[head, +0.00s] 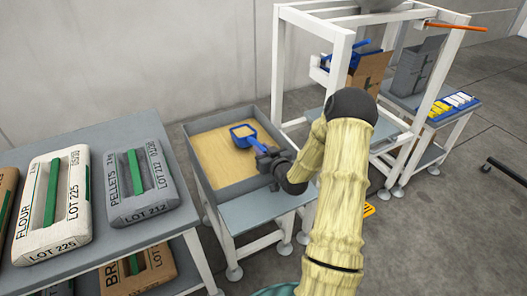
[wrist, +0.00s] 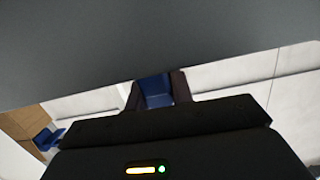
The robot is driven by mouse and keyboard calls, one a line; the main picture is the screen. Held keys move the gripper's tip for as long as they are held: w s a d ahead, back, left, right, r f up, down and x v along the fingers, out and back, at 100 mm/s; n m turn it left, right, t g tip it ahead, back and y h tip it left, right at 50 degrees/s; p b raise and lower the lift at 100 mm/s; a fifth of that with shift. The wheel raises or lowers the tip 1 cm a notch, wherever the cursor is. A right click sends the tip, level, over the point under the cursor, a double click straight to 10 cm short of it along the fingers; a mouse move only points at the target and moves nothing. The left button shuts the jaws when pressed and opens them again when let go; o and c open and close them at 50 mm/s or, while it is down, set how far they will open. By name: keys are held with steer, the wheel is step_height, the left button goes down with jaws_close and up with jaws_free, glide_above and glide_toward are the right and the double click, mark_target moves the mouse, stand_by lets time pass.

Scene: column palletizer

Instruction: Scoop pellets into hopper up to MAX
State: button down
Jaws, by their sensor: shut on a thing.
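A blue scoop (head: 237,140) is over the open grey bin of tan pellets (head: 186,140) in the head view. Its inside looks tan, but I cannot tell how much it holds or whether it touches the pellets. My gripper (head: 264,158) is at the bin's right side, shut on the scoop's handle. In the wrist view, the blue handle (wrist: 155,88) sits between my dark gripper fingers (wrist: 156,100). The grey hopper (head: 372,5) is cut off at the top of the white frame; no MAX mark is legible.
The white frame (head: 342,75) stands right of the bin, with a cardboard box (head: 372,72) inside. A table (head: 95,140) with flour and pellet sacks (head: 140,183) stands left. A grey container (head: 418,65) stands on another table at right.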

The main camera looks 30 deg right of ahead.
steer(key=shift+t, duration=0.7)
steer(key=shift+s+r+p, duration=0.2)
steer(key=shift+r+p, duration=2.15)
steer(key=shift+r, duration=2.55)
